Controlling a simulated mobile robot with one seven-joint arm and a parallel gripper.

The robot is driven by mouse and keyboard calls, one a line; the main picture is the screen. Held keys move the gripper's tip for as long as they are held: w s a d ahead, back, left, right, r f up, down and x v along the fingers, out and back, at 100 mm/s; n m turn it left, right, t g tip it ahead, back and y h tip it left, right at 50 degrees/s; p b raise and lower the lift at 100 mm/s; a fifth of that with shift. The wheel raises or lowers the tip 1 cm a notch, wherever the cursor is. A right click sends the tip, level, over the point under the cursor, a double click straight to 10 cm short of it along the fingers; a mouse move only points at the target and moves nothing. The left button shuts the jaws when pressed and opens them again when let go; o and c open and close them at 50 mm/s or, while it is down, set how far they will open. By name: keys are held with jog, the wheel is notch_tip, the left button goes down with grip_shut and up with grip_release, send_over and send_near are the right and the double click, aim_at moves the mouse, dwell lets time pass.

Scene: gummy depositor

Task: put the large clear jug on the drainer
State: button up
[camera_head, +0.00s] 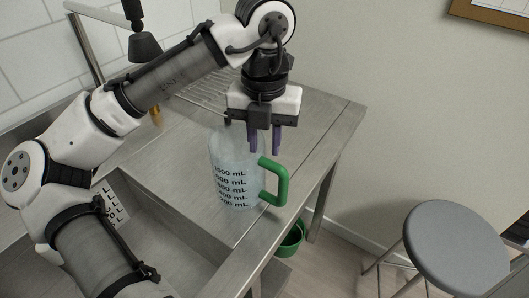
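The large clear jug (226,160) has black mL markings and a green handle (281,182). It stands upright on the steel counter beside the sink, with its handle to the right. My gripper (264,151) points down over the jug's right side, near the handle. Its two purple fingers are apart, with nothing visible gripped between them. I cannot tell whether a finger touches or straddles the jug's rim. A wire rack that looks like the drainer (207,92) lies farther back on the counter, partly hidden by my arm.
The steel sink basin (165,240) is at the front left, with a black-marked item (112,205) partly behind my arm. The counter (318,112) is clear right of the rack. A green bucket (290,243) hangs or stands below the counter edge. A grey stool (455,250) stands right.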

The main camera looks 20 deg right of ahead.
notch_tip(320, 180, up, 8)
jog(key=shift+r, duration=0.25)
jog(key=shift+s, duration=0.1)
